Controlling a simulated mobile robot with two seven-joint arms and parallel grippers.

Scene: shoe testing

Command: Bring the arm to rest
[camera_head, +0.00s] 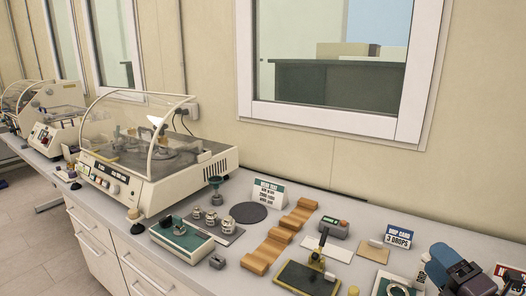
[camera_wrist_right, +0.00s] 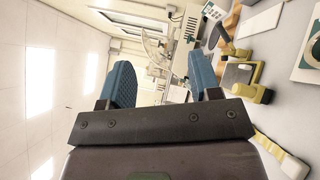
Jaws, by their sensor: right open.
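My right gripper (camera_head: 446,264) is at the lower right corner of the head view, above the right part of the bench. In the right wrist view its two blue-padded fingers (camera_wrist_right: 162,80) stand wide apart with nothing between them. Part of the arm behind it is cut off by the picture edge. My left gripper is not in view.
The grey bench (camera_head: 345,262) holds a clear-covered machine (camera_head: 150,180), weights on a plate (camera_head: 228,234), wooden stepped blocks (camera_head: 262,256), a dark-topped stand (camera_head: 305,278) and a drop card sign (camera_head: 399,236). The stand is close left of my right gripper. The wall and window are behind.

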